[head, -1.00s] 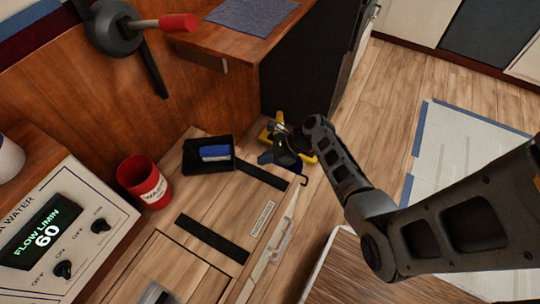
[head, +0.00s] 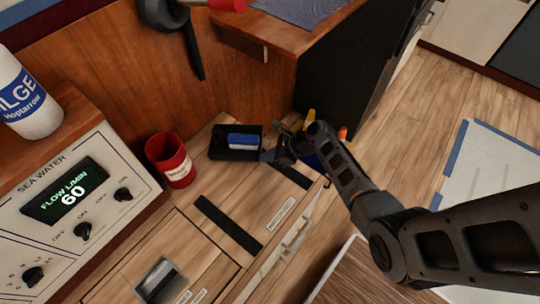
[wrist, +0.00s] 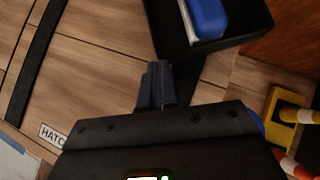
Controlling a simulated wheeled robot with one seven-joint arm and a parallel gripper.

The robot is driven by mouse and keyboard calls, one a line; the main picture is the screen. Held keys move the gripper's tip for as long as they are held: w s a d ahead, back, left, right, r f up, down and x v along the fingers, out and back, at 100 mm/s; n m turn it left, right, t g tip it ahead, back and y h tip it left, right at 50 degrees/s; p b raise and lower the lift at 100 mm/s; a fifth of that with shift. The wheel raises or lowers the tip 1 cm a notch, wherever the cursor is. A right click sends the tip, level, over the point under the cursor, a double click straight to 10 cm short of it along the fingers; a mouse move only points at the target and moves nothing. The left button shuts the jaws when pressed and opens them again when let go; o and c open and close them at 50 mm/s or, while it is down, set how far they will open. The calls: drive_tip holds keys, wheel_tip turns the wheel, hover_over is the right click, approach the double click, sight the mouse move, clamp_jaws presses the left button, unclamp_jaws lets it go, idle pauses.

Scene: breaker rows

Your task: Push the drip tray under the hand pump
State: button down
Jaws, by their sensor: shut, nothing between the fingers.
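The drip tray (head: 233,157) is black and shallow, with a blue-and-white block (head: 243,141) lying in it. It sits on the wooden counter near the back panel; its near edge also shows in the wrist view (wrist: 168,38). The hand pump (head: 160,14) is dark grey with a red handle (head: 226,4), mounted on the wood panel above and left of the tray, partly cut off by the frame. My gripper (head: 268,155) is shut and empty, low at the tray's right side. In the wrist view its fingertips (wrist: 157,72) are at the tray's edge; I cannot tell whether they touch.
A red cup (head: 170,160) stands left of the tray. The sea water panel (head: 75,200) is at left, below a white bottle (head: 28,100). Black strips (head: 228,226) lie on the counter. A dark cabinet (head: 345,75) rises behind my gripper, with yellow and orange-striped objects (wrist: 290,115) nearby.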

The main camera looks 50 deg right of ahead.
sight(252, 160)
drive_tip(key=w+a, duration=0.2)
drive_tip(key=w, duration=0.1)
drive_tip(key=w+a, duration=0.1)
drive_tip(key=w, duration=0.1)
idle(0.3)
